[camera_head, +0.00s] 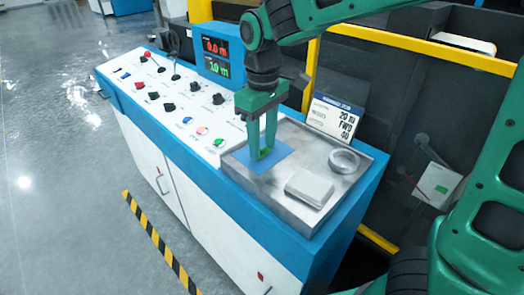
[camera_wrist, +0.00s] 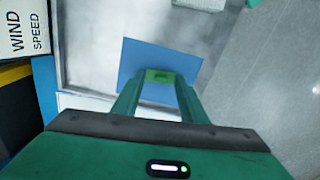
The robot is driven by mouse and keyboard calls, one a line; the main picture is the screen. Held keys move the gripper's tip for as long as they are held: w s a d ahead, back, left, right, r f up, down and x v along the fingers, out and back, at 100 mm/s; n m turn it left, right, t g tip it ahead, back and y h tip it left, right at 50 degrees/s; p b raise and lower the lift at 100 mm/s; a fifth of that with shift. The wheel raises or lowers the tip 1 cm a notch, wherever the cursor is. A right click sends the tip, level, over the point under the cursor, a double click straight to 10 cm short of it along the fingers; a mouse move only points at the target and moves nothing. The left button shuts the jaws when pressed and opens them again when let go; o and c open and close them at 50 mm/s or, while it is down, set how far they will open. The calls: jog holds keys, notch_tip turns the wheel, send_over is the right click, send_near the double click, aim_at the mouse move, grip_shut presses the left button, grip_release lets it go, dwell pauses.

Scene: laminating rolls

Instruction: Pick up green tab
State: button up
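A small bright green tab (camera_wrist: 160,75) shows in the wrist view, lying over a flat blue square (camera_wrist: 138,56). In the head view, the blue square (camera_head: 283,158) lies on the grey metal tray top at the right end of the console. My gripper (camera_head: 262,155) points down over this square, its fingertips low at the tab. In the wrist view, the two fingers of my gripper (camera_wrist: 160,84) stand apart, one on each side of the tab. Their tips appear to meet its edges, but whether they press on it cannot be told. The fingers partly hide the tab in the head view.
The tray (camera_head: 240,172) also holds a pale block (camera_head: 310,187) and a metal ring (camera_head: 344,160). A sign (camera_head: 334,117) stands behind. Knobs and buttons, including a green one (camera_head: 219,142), lie left, below a display (camera_head: 220,55). Yellow rails (camera_head: 425,48) run behind.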

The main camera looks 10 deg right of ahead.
grip_shut()
jog(key=shift+r, duration=0.1)
